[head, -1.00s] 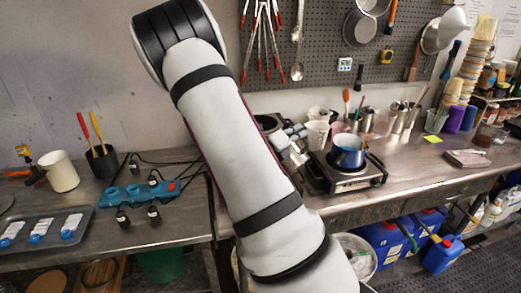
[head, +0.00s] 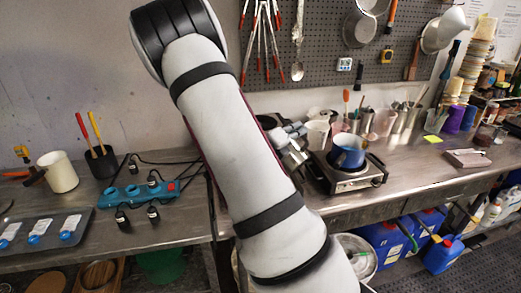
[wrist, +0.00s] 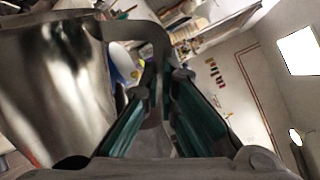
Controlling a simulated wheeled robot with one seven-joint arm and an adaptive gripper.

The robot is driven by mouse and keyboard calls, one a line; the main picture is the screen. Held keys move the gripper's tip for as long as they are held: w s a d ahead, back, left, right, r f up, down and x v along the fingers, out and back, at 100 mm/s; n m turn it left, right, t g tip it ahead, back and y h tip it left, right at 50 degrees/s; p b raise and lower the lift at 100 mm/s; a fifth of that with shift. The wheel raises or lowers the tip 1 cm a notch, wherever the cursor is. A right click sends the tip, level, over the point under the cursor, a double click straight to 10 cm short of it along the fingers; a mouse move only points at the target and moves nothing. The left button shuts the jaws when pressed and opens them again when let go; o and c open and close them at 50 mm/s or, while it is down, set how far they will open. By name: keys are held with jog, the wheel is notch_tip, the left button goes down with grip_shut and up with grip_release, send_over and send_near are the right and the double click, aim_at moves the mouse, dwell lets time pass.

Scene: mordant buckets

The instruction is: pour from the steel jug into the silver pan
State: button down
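The steel jug (wrist: 50,85) fills the left of the wrist view, close to the camera, its strap handle (wrist: 135,30) running across to between my fingers. My gripper (wrist: 165,78) is shut on that handle, with a teal pad on either side. In the head view my forearm hides much of the gripper and jug; a shiny part of the jug (head: 294,158) shows just left of the hotplate. The jug's contents are hidden.
A blue pot (head: 347,152) stands on the hotplate (head: 345,180), close right of the jug. White cups (head: 317,133) and metal containers stand behind. A blue power strip (head: 135,193) lies on the left bench. The right counter has free room at its front.

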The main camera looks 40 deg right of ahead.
jog(key=shift+w+r+n+b, duration=1)
jog(key=shift+w+r+n, duration=0.1)
jog(key=shift+w+r, duration=0.05)
dwell(3.0)
jog(key=shift+w+r+n, duration=0.3)
jog(key=shift+w+n, duration=0.1)
jog(key=shift+w, duration=0.45)
dwell(0.8)
